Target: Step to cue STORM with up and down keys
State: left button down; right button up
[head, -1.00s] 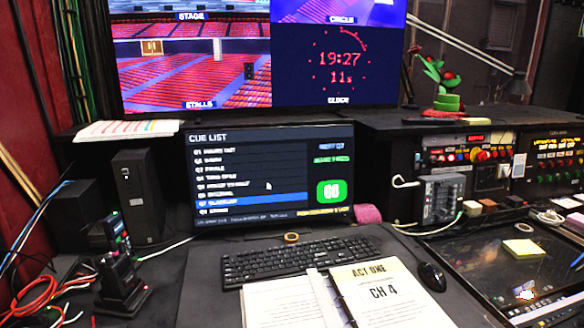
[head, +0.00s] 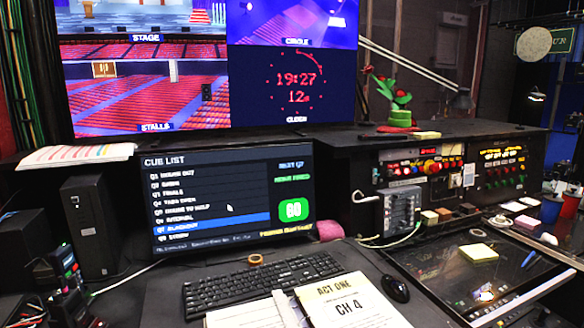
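The cue list monitor (head: 228,198) stands on the desk at left of centre. The blue highlighted row (head: 212,223) is second from the bottom and appears to read BLACKOUT. A green GO button (head: 293,210) shows at the screen's right side. The black keyboard (head: 236,286) lies in front of the monitor, and its individual keys are too small to read. Neither of my grippers is in view.
An open script binder (head: 350,302) lies against the keyboard's front right. A mouse (head: 396,288) is to its right. A tape roll (head: 255,259) sits behind the keyboard. Panels of lit buttons (head: 425,167) and a flat dark console (head: 440,272) fill the right.

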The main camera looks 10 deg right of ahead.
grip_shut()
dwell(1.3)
